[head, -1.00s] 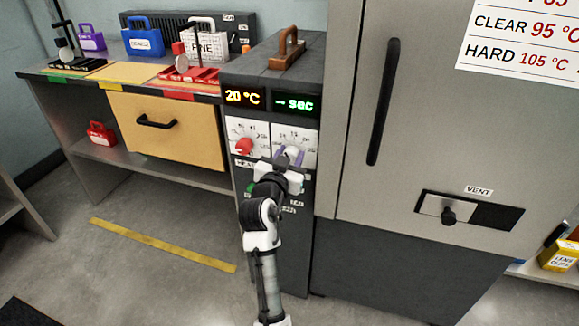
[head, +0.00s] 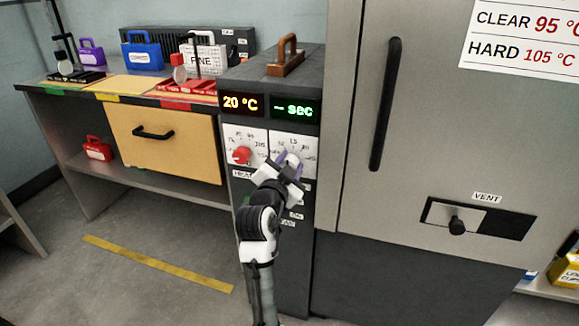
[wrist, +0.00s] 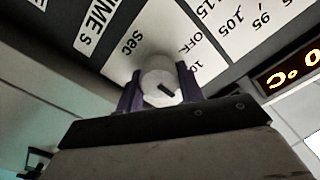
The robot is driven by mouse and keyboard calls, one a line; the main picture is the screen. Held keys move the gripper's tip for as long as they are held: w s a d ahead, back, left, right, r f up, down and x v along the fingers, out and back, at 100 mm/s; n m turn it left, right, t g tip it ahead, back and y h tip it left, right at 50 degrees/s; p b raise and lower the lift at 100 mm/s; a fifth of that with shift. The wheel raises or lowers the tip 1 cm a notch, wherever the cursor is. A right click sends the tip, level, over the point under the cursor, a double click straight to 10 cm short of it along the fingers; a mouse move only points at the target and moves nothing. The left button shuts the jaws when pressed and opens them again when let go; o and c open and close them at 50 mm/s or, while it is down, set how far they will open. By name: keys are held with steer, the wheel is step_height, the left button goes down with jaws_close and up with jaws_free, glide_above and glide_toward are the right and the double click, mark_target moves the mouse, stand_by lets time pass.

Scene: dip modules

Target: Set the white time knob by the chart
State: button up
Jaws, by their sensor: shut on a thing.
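The white time knob (head: 291,161) sits on the right dial plate of the dark control column, under the green display (head: 294,108), which reads "– sec". My gripper (head: 289,167) is at this knob, its purple fingers on either side. In the wrist view my gripper (wrist: 160,88) is shut on the white knob (wrist: 160,75), whose dark mark shows on its face. My fingers and wrist hide part of the dial's scale. The chart (head: 520,40) at the upper right reads CLEAR 95 °C and HARD 105 °C; its upper lines and right edge are cut off.
A red knob (head: 242,155) sits just left on the heat dial, under an orange display (head: 241,104) reading 20 °C. A large steel door with a vertical handle (head: 384,104) and a vent slider (head: 456,226) stands to the right. A yellow drawer (head: 165,139) is at left.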

steer(key=o, duration=1)
steer(key=shift+s, duration=0.1)
